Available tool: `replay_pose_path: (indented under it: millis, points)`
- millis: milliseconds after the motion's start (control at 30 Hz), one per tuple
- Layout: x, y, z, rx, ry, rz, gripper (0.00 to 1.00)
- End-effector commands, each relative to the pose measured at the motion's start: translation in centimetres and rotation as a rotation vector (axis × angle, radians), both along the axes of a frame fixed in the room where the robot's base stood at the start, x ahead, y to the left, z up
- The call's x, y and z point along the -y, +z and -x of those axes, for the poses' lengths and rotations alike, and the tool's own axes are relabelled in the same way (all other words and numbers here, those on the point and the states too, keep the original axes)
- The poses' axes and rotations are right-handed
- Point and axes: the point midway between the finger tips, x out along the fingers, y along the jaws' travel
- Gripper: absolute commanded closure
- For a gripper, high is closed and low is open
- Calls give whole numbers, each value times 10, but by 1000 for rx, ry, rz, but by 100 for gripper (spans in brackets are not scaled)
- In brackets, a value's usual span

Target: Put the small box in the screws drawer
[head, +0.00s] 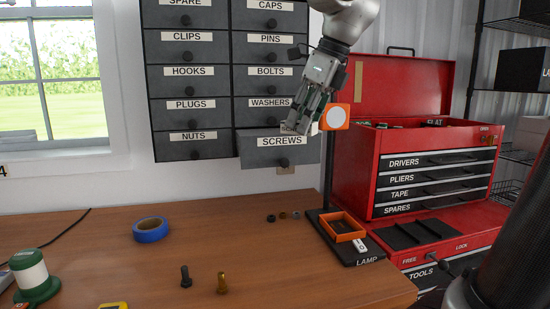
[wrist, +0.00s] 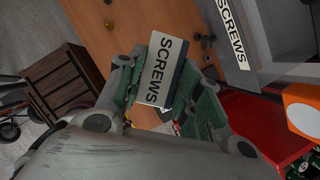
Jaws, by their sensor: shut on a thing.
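My gripper (head: 298,118) is shut on the small box (wrist: 162,70), a pale box with a dark side and a SCREWS label. The box sits between the green finger pads in the wrist view; in the head view the fingers largely hide it. The screws drawer (head: 255,155), grey with a round knob, stands pulled out from the bottom right of the cabinet. My gripper is at the drawer's upper right in the head view. The drawer front also shows at the upper right of the wrist view (wrist: 245,60). I cannot tell whether the box is above the drawer's opening.
An orange lamp head (head: 335,117) is close to the right of my gripper. The red tool chest (head: 365,160) stands farther right with its lid up. The other cabinet drawers look shut.

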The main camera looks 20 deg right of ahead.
Motion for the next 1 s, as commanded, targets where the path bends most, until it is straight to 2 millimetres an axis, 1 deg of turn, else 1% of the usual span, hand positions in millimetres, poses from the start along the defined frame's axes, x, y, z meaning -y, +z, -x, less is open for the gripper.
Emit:
replay_pose_path:
  millis: [100,267,367,433,667,700,867,1000]
  points:
    - [2,-1,6,1,-9,0,90]
    - [3,-4,10,4,-20,0,90]
    - [3,-7,5,41,-27,-1,90]
    - [3,-11,-4,96,-29,-1,90]
    - [3,-25,-44,307,-29,-3,90]
    - [4,-25,-56,302,-31,-4,90]
    - [4,-25,-98,299,-32,-4,90]
    - [4,-25,-137,299,-31,-4,90]
